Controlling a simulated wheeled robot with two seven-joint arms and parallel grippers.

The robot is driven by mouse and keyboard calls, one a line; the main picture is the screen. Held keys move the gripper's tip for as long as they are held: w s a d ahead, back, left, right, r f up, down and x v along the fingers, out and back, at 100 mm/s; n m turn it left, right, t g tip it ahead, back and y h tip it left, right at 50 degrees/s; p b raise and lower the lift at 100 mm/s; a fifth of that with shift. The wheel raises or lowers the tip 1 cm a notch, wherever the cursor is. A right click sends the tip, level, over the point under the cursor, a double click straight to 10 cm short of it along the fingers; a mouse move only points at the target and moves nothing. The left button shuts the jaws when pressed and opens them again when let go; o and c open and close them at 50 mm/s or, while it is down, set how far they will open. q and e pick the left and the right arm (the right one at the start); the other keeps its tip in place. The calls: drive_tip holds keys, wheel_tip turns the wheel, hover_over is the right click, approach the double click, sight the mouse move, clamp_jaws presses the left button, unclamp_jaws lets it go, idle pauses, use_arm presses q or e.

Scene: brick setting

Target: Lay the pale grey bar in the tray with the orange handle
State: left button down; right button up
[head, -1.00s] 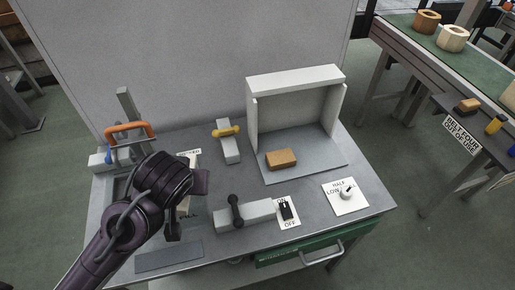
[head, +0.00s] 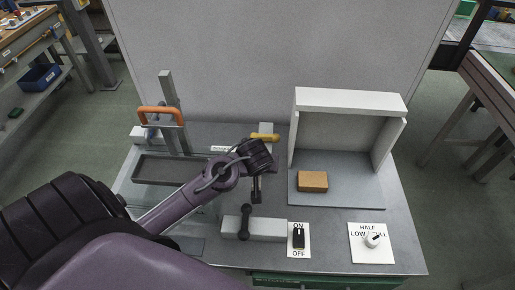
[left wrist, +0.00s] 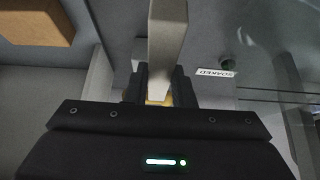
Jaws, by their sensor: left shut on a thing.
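The pale grey bar (left wrist: 168,35) shows in the left wrist view between the fingers of my left gripper (left wrist: 162,85), running from them to the top edge. In the head view the same gripper (head: 256,188) is above the bench, in front of the yellow handle; the bar is hard to make out there. The shallow dark grey tray (head: 155,170) lies at the bench's left, apart from the gripper and to its left. The orange handle (head: 160,110) stands at the tray's back edge. My right gripper is not in view.
A yellow handle (head: 264,137) is behind my gripper, a black-handled pale block (head: 268,230) in front. An orange-brown brick (head: 313,181) sits under a white open-fronted hood (head: 350,100) to the right. A switch (head: 299,238) and a dial (head: 372,240) are at the front right.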

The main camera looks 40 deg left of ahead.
use_arm(q)
wheel_tip(320, 180, down, 2)
drive_tip(key=shift+f, duration=0.1)
drive_tip(key=shift+a+f, duration=0.1)
drive_tip(key=shift+f, duration=0.2)
wheel_tip(320, 180, down, 4)
drive_tip(key=shift+r, duration=0.15)
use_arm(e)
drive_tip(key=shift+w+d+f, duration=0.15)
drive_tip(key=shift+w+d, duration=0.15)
use_arm(q)
drive_tip(key=c, duration=1.2)
unclamp_jaws()
drive_tip(key=shift+c, duration=0.2)
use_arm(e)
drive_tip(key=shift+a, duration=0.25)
